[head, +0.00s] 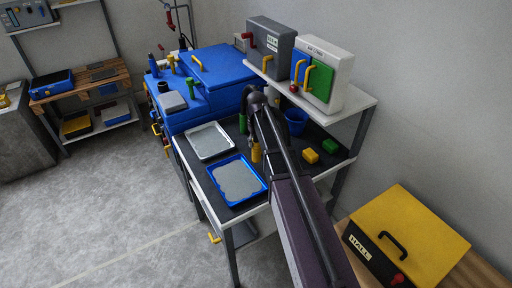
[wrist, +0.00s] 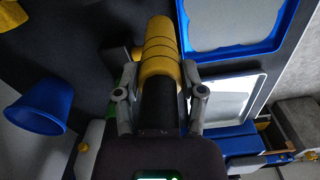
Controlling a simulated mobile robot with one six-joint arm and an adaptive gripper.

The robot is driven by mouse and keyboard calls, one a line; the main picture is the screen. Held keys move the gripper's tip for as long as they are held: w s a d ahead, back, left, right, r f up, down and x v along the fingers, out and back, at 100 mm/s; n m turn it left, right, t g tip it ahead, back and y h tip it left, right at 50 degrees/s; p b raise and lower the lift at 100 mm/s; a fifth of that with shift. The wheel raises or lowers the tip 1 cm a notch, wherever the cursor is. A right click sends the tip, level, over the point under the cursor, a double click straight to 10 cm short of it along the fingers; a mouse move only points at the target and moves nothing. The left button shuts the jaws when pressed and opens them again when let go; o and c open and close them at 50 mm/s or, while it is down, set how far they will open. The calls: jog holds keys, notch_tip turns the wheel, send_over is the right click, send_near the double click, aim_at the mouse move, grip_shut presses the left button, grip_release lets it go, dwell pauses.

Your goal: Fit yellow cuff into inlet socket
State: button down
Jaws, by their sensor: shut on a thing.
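The yellow cuff (wrist: 160,55) is a ribbed yellow cylinder on a dark tube. My gripper (wrist: 160,78) is shut on it, with one finger on each side. In the head view the yellow cuff (head: 256,153) hangs below my gripper, above the dark tabletop and just right of the blue-rimmed tray. The blue machine (head: 225,66) stands behind the table, with a green upright handle and yellow fittings. I cannot pick out the inlet socket in either view.
A grey tray (head: 210,141) and a blue tray (head: 237,180) lie on the table (head: 250,208). A blue bucket (head: 296,121), yellow block (head: 310,156) and green block (head: 330,146) are right of my arm. A shelf (head: 345,104) with two boxes stands behind.

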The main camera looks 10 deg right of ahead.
jog(key=shift+w, duration=0.1)
jog(key=shift+w, duration=0.2)
jog(key=shift+w+d+f+b, duration=0.15)
jog(key=shift+w+f+b, duration=0.25)
jog(key=shift+f+b, duration=1.45)
jog(key=shift+f, duration=0.15)
jog(key=shift+c, duration=1)
grip_release()
